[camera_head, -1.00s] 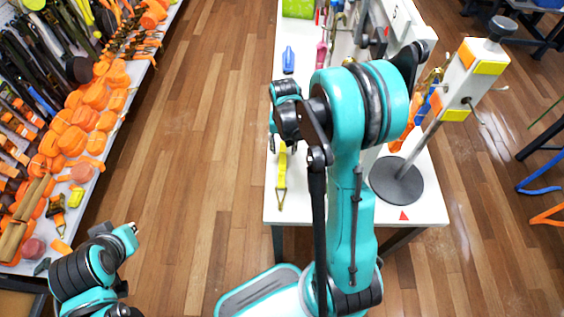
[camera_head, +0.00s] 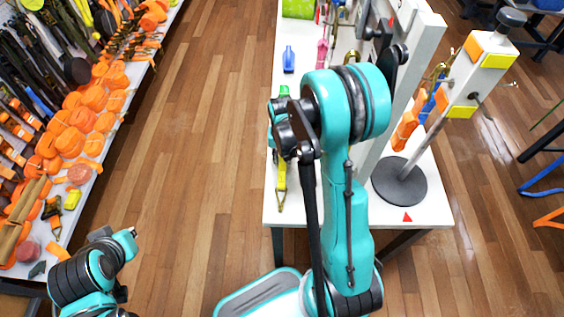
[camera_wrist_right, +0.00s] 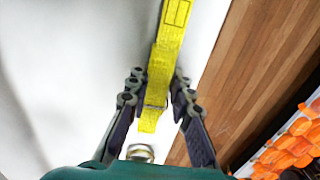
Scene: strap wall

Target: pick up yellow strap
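The yellow strap (camera_head: 282,184) lies on the white table near its left edge, with a metal hook at its near end. In the right wrist view the yellow strap (camera_wrist_right: 168,45) runs between the two dark fingers of my right gripper (camera_wrist_right: 157,84). The fingers are open, with a gap on each side of the strap. In the head view my right gripper (camera_head: 282,154) is over the strap's far part, partly hidden by my own arm. My left arm shows at the lower left; its fingers cannot be made out.
The white table (camera_head: 300,213) also holds a blue item (camera_head: 289,60), a pink strap (camera_head: 322,52) and a white upright panel (camera_head: 408,75). A stand with a round dark base (camera_head: 399,182) is at the right. A shelf of orange straps (camera_head: 85,118) is across the wooden floor.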

